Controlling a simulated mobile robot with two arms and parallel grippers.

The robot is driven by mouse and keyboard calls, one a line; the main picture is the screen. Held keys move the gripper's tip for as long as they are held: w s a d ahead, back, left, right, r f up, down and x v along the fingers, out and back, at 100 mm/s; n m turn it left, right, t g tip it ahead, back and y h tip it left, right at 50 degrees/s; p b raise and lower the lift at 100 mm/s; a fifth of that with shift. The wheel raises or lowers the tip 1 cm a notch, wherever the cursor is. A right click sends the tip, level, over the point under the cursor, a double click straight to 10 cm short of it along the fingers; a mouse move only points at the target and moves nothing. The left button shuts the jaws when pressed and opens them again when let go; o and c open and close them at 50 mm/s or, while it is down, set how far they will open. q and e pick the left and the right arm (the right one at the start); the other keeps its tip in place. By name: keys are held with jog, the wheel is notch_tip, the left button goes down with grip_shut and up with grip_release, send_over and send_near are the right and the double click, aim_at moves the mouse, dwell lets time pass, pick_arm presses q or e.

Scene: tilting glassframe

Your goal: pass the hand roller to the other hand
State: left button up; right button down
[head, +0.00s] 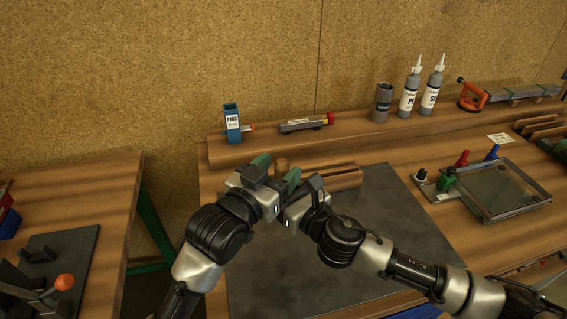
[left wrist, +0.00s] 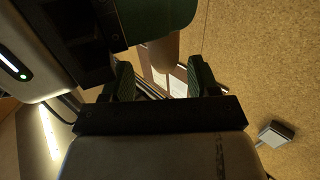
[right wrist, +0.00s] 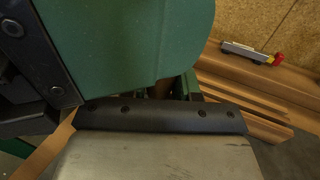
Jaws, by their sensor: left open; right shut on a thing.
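The hand roller's tan handle (head: 282,165) shows its rounded end beyond my grippers in the head view. The rest of the roller is mostly hidden. My left gripper (head: 277,169) is open, with green-padded fingers. In the left wrist view the handle (left wrist: 165,55) stands in line with the gap between my left fingers (left wrist: 161,78); I cannot tell whether they touch it. My right gripper (head: 308,190) is close beside the left one and shut on the roller. In the right wrist view a large green left finger covers most of the hold, and only a dark brown bit (right wrist: 160,89) shows.
Wooden strips (head: 335,176) lie just behind the grippers on a dark mat (head: 290,275). A shelf (head: 260,152) behind carries a blue box (head: 232,122), a grey cup (head: 383,103) and two bottles (head: 409,90). A metal tray (head: 497,190) lies right. The mat's front is clear.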

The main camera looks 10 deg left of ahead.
pick_arm(q)
jog(key=shift+x, duration=1.25)
jog(key=shift+c, duration=0.3)
jog(key=shift+d, duration=0.1)
jog(key=c, duration=1)
grip_shut()
pick_arm(e)
jog(key=c, duration=0.8)
grip_release()
jog(key=shift+o, duration=0.2)
